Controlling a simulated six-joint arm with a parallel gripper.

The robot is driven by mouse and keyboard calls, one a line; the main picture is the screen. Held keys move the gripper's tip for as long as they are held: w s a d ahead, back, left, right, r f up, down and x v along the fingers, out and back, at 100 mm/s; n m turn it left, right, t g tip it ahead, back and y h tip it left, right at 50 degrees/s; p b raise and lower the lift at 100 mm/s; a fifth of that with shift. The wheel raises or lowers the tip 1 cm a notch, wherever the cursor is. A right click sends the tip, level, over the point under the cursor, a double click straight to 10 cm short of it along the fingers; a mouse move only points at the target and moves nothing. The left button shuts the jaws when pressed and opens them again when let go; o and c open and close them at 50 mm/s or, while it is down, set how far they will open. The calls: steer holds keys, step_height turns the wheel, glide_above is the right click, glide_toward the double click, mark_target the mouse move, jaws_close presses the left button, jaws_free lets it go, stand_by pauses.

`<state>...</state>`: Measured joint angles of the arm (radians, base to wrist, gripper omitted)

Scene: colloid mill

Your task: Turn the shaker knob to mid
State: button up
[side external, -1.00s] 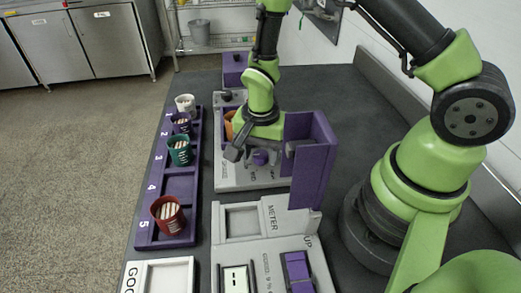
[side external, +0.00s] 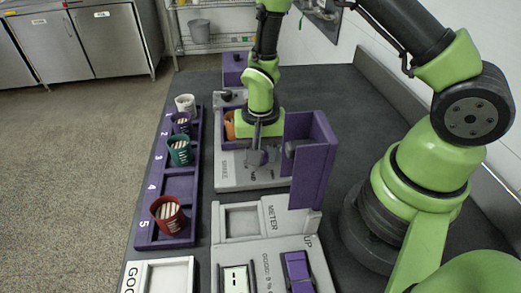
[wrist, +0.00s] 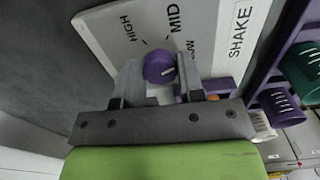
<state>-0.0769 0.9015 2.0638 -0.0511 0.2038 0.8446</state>
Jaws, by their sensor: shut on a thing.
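The purple shaker knob (wrist: 158,64) sits on the light grey panel marked SHAKE, with HIGH, MID and LOW around it. Its white mark points right in the wrist view, roughly toward LOW. My gripper (wrist: 156,73) is shut on the knob, one finger on each side. In the side external view my gripper (side external: 258,150) is low over the shaker panel (side external: 228,178), and the knob (side external: 257,158) is partly hidden behind the fingers.
A tall purple upright piece (side external: 315,160) stands close right of my gripper. An orange cup (side external: 229,124) is just left of it. A purple rack (side external: 148,228) with several filled cups lies further left. The METER station (side external: 272,222) is in front.

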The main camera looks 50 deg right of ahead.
steer(key=shift+n, duration=0.8)
steer(key=o, duration=0.9)
step_height(320, 180, up, 10)
